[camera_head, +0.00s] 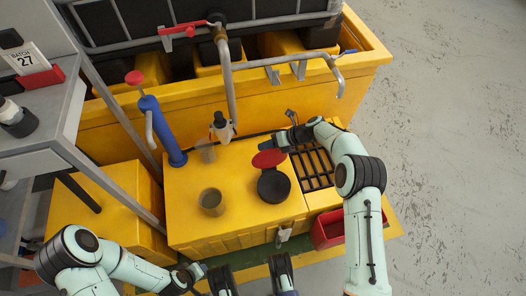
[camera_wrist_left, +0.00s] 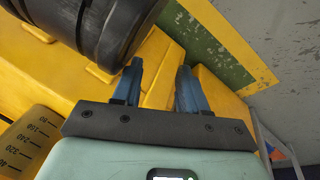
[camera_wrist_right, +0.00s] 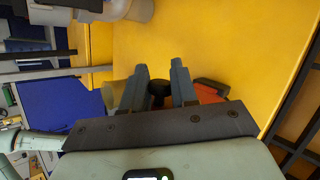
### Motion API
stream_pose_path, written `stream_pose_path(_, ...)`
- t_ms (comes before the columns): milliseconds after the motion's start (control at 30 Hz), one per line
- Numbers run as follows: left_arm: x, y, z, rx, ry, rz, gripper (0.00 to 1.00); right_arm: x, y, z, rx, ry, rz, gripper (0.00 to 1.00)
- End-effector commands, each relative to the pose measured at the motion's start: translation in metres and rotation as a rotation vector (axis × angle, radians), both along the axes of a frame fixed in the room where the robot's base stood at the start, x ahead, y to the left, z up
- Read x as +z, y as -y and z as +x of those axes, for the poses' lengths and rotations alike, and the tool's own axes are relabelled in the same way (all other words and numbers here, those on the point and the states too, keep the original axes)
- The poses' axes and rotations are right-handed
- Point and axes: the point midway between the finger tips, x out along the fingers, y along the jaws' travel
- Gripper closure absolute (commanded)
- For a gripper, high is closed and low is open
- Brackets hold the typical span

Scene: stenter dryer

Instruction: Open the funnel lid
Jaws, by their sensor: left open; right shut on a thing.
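The black funnel (camera_head: 273,187) stands on the yellow bench top (camera_head: 235,170). Its red lid (camera_head: 268,158) is raised at the funnel's back edge, tilted away from the black round mouth. My right gripper (camera_head: 278,144) is at the far side of the lid. In the right wrist view its fingers (camera_wrist_right: 160,88) are shut on a small black knob (camera_wrist_right: 158,91), with part of the red lid (camera_wrist_right: 210,94) showing beside them. My left gripper (camera_head: 198,271) is low at the bench's front edge; in the left wrist view its fingers (camera_wrist_left: 160,88) are apart and empty.
A clear cup (camera_head: 211,202) stands left of the funnel. A black grate (camera_head: 312,168) and red bin (camera_head: 332,230) are on the right. Open floor (camera_head: 450,150) lies beyond.

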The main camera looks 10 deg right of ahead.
Motion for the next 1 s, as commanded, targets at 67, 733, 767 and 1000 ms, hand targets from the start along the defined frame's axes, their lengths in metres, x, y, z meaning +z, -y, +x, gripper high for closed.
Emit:
stream_pose_path(67,-0.027,-0.002,-0.028,0.003,-0.090,-0.007,0.57,-0.007,-0.002,0.005,0.005,-0.040,0.002,1.00)
stream_pose_path(733,-0.072,-0.012,-0.111,0.029,-0.367,-0.027,0.57,-0.012,-0.001,0.016,0.004,-0.211,0.007,1.00)
stream_pose_path(767,-0.072,-0.012,-0.111,0.029,-0.367,-0.026,0.57,-0.012,-0.001,0.016,0.004,-0.211,0.006,1.00)
stream_pose_path(1000,-0.072,-0.012,-0.111,0.028,-0.367,-0.026,0.57,-0.013,-0.001,0.015,0.006,-0.214,0.006,1.00)
